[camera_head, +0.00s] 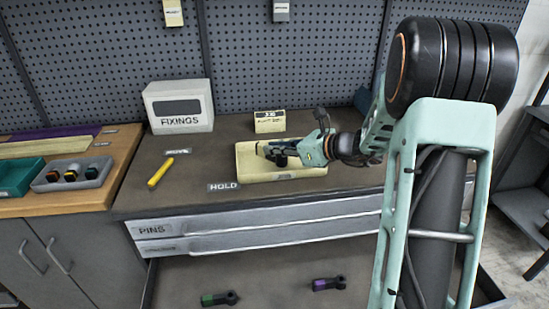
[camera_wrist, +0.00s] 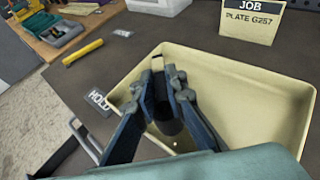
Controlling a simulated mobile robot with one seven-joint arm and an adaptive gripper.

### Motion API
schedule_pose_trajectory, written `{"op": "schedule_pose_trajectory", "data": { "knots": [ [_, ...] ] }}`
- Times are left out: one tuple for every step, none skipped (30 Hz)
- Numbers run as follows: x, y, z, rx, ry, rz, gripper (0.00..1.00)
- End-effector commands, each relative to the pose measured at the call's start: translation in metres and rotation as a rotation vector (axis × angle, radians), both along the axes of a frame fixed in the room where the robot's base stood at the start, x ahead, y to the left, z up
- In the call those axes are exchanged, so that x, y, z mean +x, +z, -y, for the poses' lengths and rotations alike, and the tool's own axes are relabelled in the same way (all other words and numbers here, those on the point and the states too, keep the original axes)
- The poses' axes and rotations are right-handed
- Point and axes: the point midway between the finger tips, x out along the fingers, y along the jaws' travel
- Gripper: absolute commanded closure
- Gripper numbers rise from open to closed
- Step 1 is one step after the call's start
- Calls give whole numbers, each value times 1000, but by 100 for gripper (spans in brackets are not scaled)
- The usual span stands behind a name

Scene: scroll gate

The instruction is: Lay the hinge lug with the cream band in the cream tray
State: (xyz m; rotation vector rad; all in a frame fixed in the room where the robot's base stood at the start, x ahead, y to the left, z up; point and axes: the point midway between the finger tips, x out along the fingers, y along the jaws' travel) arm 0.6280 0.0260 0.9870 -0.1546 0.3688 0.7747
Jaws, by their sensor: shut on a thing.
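The cream tray (camera_head: 245,165) sits on the dark bench top and fills much of the wrist view (camera_wrist: 232,62). My gripper (camera_head: 278,152) is over the tray, with its fingers pointing down into it in the wrist view (camera_wrist: 163,80). It is shut on a dark hinge lug (camera_wrist: 166,118), mostly hidden between the fingers. Two other dark lugs lie in the open drawer below, one with a green band (camera_head: 208,300) and one with a purple band (camera_head: 320,285).
A yellow bar (camera_head: 160,171) and a HOLD label (camera_head: 223,187) lie left of the tray. A FIXINGS box (camera_head: 180,106) and a job card (camera_head: 269,122) stand behind. A wooden bench (camera_head: 85,190) at left holds a grey tray (camera_head: 58,184) with several banded pieces.

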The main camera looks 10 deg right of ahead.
Motion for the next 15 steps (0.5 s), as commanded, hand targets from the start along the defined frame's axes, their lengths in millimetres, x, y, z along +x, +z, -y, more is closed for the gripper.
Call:
{"op": "schedule_pose_trajectory", "data": {
  "knots": [
    [3, -4, -1, 2, 1, 0, 100],
    [3, -10, -1, 4, 0, -1, 100],
    [2, -16, -1, 4, 1, -1, 100],
    [2, -21, -1, 3, 1, -2, 100],
    [2, -25, -1, 4, 1, -1, 100],
    [2, -29, -1, 4, 0, 1, 100],
    [2, -30, -1, 3, 1, 1, 100],
    [2, -31, -1, 4, 1, 2, 100],
    [2, -31, -1, 3, 1, 3, 100],
    [2, -31, -1, 3, 0, 3, 100],
    [2, -30, -1, 2, 0, 3, 100],
    [2, -30, -1, 2, 0, 3, 100],
    [2, -30, -1, 2, 1, 3, 100],
    [2, -30, -1, 2, 1, 3, 100],
    [2, -31, -1, 2, 1, 3, 100]
  ]
}}
